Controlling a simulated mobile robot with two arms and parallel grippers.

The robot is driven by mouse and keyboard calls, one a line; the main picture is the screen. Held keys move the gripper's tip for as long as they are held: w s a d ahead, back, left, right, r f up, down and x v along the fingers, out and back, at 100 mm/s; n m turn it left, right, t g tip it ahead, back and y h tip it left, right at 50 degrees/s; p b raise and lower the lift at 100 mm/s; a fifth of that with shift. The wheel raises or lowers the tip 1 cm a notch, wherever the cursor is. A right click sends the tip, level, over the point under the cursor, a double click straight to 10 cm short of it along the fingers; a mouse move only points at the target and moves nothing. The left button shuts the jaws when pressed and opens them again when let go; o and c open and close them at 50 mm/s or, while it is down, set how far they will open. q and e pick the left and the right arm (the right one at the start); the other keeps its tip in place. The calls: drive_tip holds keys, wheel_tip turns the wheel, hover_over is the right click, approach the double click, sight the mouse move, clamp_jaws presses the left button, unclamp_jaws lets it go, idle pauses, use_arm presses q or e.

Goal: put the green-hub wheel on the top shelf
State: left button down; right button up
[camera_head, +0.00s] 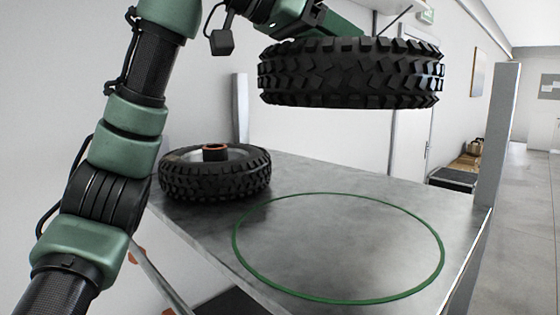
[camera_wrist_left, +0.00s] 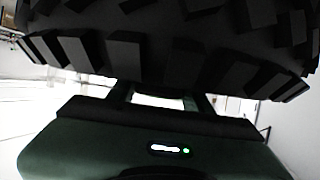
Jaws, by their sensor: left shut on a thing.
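A black knobby-tyred wheel (camera_head: 350,75) hangs in the air, lying flat, above the shelf. Its hub is hidden by the tyre, so I cannot make out the hub colour. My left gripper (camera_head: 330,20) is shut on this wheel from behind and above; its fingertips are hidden. In the left wrist view the tyre (camera_wrist_left: 165,45) fills the top of the picture, close in front of the gripper (camera_wrist_left: 158,98). The grey metal top shelf (camera_head: 330,215) lies below, apart from the wheel. My right gripper is not in view.
An orange-hub wheel (camera_head: 215,172) lies flat at the shelf's left. A green ring outline (camera_head: 240,259) marks bare shelf at the front right. Upright posts stand at the shelf's right corner (camera_head: 497,135) and back left (camera_head: 241,112).

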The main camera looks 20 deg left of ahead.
use_arm(q)
drive_tip(key=f+p, duration=0.1)
drive_tip(key=f, duration=0.5)
drive_tip(key=f+p, duration=0.1)
drive_tip(key=f, duration=0.5)
drive_tip(key=s+a+f+p, duration=0.1)
drive_tip(key=f, duration=0.6)
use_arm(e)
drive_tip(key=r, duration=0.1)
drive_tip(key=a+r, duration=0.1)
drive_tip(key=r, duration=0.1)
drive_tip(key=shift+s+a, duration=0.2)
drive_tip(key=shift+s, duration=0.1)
use_arm(q)
drive_tip(key=shift+d+f, duration=0.1)
drive_tip(key=shift+f, duration=0.05)
drive_tip(key=c, duration=0.7)
unclamp_jaws()
drive_tip(key=shift+f, duration=0.25)
drive_tip(key=shift+o, duration=0.4)
drive_tip(key=shift+s, duration=0.1)
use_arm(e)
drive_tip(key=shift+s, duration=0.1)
use_arm(q)
drive_tip(key=shift+r, duration=0.1)
